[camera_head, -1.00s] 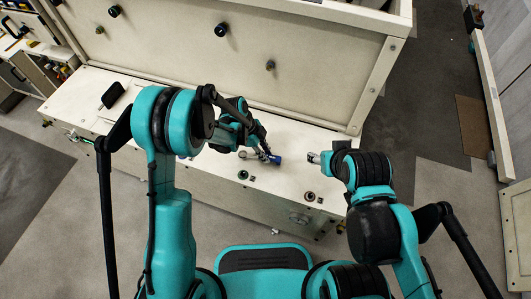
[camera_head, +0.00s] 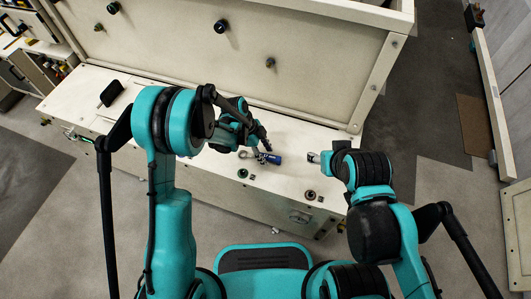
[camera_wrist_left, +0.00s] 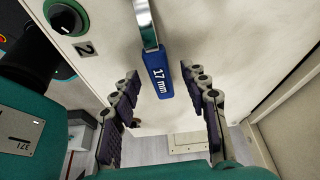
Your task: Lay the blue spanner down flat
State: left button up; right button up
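The blue spanner has a blue handle (camera_head: 272,158) and a bright metal shaft. It lies on the cream bench top (camera_head: 300,135) in the head view, apparently flat. In the left wrist view its handle (camera_wrist_left: 157,75), marked "17 mm", points towards my left gripper. My left gripper (camera_head: 266,146) is just above and beside the handle. In the wrist view its two fingers (camera_wrist_left: 166,92) are spread with a clear gap on both sides of the handle. The spanner's far end is cut off there. My right gripper (camera_head: 314,157) is right of the spanner; its fingers are too small to read.
A knob (camera_wrist_left: 65,17) by the number 2 sits on the bench near the spanner. Another round control (camera_head: 310,195) is at the front right. A black item (camera_head: 111,94) lies at the left. The tall hopper wall (camera_head: 200,60) rises behind. Bare bench lies right of the spanner.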

pick_arm(q)
jog(key=v, duration=1.2)
dwell(0.5)
jog(key=shift+r, duration=0.1)
jog(key=s+a+r+n+t+y, duration=0.2)
jog(key=s+a+r+n+t, duration=0.2)
jog(key=s+a+r+n, duration=0.5)
jog(key=s+a+r+n+t+y, duration=0.2)
jog(key=s+a+n, duration=0.5)
jog(key=n, duration=0.5)
jog(key=shift+s+r+t, duration=0.4)
jog(key=shift+r+t, duration=0.25)
jog(key=shift+t, duration=0.65)
